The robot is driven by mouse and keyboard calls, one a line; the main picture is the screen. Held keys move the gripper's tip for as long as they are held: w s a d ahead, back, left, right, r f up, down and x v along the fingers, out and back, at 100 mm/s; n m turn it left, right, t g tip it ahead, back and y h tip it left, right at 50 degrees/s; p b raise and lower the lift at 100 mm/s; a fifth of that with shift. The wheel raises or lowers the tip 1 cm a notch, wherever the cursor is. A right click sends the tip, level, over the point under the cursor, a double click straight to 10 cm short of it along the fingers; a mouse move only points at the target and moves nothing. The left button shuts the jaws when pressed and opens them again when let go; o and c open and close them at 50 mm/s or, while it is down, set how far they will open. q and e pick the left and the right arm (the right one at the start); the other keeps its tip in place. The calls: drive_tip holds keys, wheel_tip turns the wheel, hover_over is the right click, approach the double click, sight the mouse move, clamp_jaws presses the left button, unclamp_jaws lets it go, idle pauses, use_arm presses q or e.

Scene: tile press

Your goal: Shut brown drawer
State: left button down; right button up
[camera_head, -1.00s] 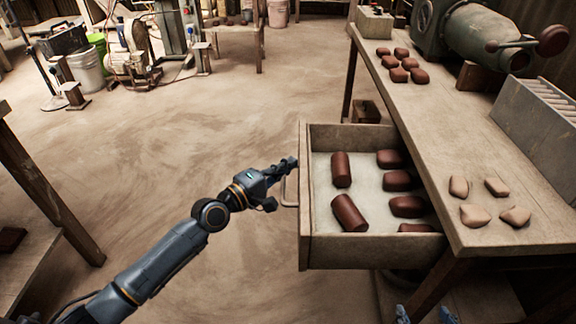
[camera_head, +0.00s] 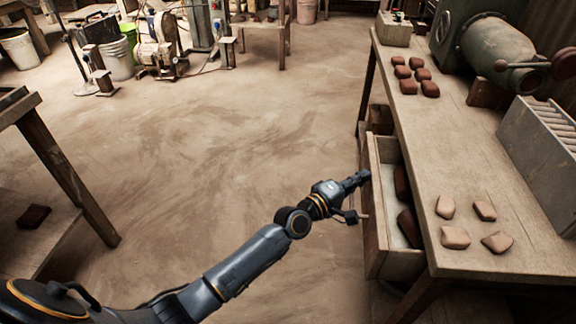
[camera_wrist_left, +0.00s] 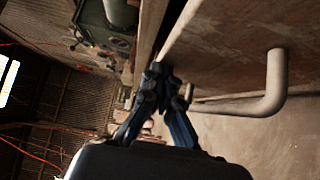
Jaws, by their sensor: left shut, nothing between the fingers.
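The brown drawer (camera_head: 373,222) under the workbench is partly open, with a narrow part of its inside showing. Reddish-brown clay pieces (camera_head: 409,226) lie in it. Its bar handle (camera_head: 362,216) is on the front face and shows large in the left wrist view (camera_wrist_left: 270,92). My left gripper (camera_head: 361,178) is shut and empty at the drawer front, near the top edge and just beyond the handle. In the left wrist view its fingertips (camera_wrist_left: 158,72) are close to the drawer front; I cannot tell whether they touch. My right gripper is not in view.
The workbench (camera_head: 450,130) holds reddish clay pieces (camera_head: 422,74), pale clay pieces (camera_head: 455,238), a grey slotted box (camera_head: 537,130) and a green machine (camera_head: 490,50). Another table (camera_head: 45,150) stands at the left. The floor between is clear.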

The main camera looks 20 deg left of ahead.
sight(379, 182)
use_arm(q)
drive_tip(key=d, duration=0.2)
drive_tip(key=w+d, duration=0.1)
drive_tip(key=d, duration=0.1)
drive_tip(key=shift+w+d+p, duration=0.2)
drive_tip(key=shift+d+p, duration=0.1)
drive_tip(key=shift+d, duration=0.2)
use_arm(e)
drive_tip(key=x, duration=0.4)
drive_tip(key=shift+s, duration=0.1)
